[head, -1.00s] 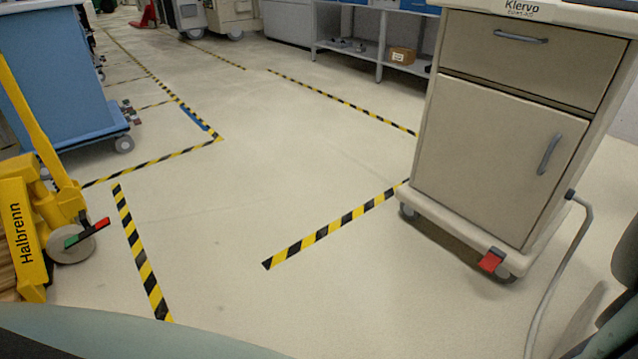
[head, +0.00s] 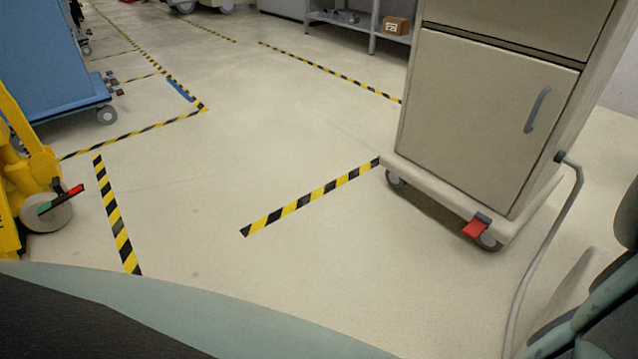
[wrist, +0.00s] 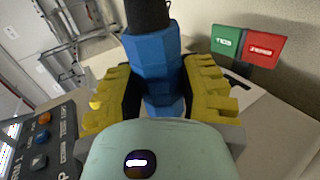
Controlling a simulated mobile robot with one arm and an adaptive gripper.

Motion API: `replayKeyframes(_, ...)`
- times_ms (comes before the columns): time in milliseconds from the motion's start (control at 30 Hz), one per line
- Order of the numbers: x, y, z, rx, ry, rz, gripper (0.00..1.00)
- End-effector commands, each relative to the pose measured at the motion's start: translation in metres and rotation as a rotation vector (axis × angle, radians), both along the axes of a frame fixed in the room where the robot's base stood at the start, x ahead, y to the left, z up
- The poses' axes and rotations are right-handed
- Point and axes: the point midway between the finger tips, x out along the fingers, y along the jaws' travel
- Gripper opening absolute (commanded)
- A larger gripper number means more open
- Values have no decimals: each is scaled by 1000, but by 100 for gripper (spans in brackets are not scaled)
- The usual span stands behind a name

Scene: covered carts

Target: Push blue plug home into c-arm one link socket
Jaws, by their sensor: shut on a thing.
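In the wrist view my gripper (wrist: 157,88) is shut on the blue plug (wrist: 152,52), with a yellow-padded finger on each side. The plug has a ribbed blue body with a black part at its upper end. Its lower end is hidden behind the pale green housing of my wrist. I cannot make out the c-arm one link socket in either view, and I cannot tell whether the plug touches anything besides the fingers. The head view does not show my gripper.
In the wrist view, a control panel (wrist: 40,148) with buttons is at lower left; green (wrist: 226,41) and red (wrist: 264,50) tags are at upper right. The head view shows a beige cart (head: 485,125) with a grey cable (head: 543,240), a yellow pallet truck (head: 30,165), and open floor between.

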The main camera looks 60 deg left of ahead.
Motion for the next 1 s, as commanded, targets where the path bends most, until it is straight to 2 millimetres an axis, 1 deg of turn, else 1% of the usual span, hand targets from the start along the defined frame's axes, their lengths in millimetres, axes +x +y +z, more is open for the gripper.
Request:
replayKeyframes(33,2,1,2,-1,-3,5,0)
replayKeyframes(400,37,4,0,-2,-5,9,0)
replayKeyframes(600,52,5,0,-3,-4,8,0)
replayKeyframes(800,59,6,1,-2,-4,8,0)
replayKeyframes(1000,60,6,1,-1,-3,7,0)
